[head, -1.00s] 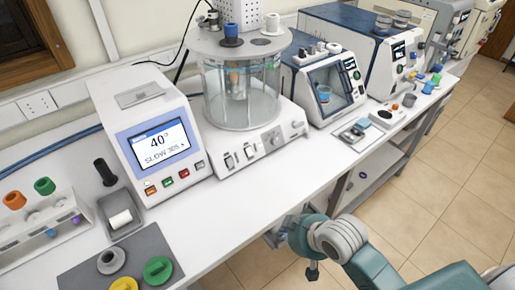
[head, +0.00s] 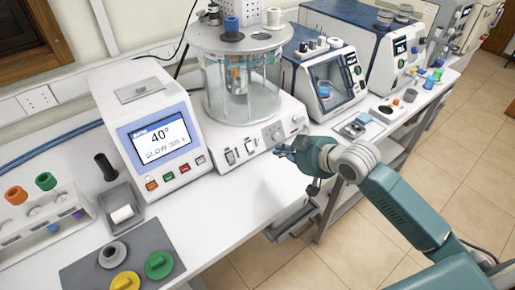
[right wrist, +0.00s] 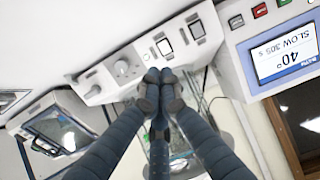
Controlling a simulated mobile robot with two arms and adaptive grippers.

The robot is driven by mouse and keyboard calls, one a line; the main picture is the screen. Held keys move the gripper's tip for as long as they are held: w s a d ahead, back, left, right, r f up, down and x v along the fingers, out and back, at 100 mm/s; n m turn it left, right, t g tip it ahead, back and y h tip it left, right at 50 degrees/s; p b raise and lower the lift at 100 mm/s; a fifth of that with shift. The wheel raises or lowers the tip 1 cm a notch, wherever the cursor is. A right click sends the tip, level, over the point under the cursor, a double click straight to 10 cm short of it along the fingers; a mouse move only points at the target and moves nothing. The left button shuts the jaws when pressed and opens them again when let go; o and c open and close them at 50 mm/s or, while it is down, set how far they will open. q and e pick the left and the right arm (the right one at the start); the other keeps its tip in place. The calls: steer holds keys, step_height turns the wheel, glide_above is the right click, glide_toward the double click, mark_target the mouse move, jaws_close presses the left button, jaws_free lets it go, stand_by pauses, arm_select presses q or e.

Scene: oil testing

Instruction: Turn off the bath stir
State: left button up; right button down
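The bath is a clear glass cylinder (head: 240,85) on a white base. The front of its base carries two rocker switches, a left one (head: 230,157) and a right one (head: 249,145), and a round knob (head: 275,133). My right gripper (head: 284,152) is in front of this panel, apart from it as far as I can tell. In the right wrist view its fingertips (right wrist: 160,78) are together with nothing seen between them. That view also shows the switches (right wrist: 196,28) (right wrist: 163,46) and the knob (right wrist: 121,68). My left gripper is out of view.
A control unit (head: 150,120) left of the bath reads 40° and SLOW. A tube rack (head: 45,238) and a grey mat (head: 90,275) with coloured caps lie at the left. A windowed instrument (head: 330,85) stands right of the bath. The bench front before the control unit is clear.

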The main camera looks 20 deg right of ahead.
mark_target(253, 148)
steer(key=p+x, duration=0.3)
steer(key=x, duration=0.9)
steer(key=shift+w+a+f, duration=0.15)
steer(key=shift+w, duration=0.1)
steer(key=shift+w+a+f+p, duration=0.2)
steer(key=shift+w+f+p, duration=0.1)
steer(key=shift+w+f, duration=0.2)
steer(key=shift+f+b, duration=0.15)
steer(key=shift+b, duration=0.15)
steer(key=f+t+b, duration=0.1)
steer(key=b, duration=0.3)
steer(key=shift+t+y+b, duration=0.3)
steer(key=shift+t+b, duration=0.05)
steer(key=shift+t, duration=0.05)
steer(key=shift+r, duration=0.3)
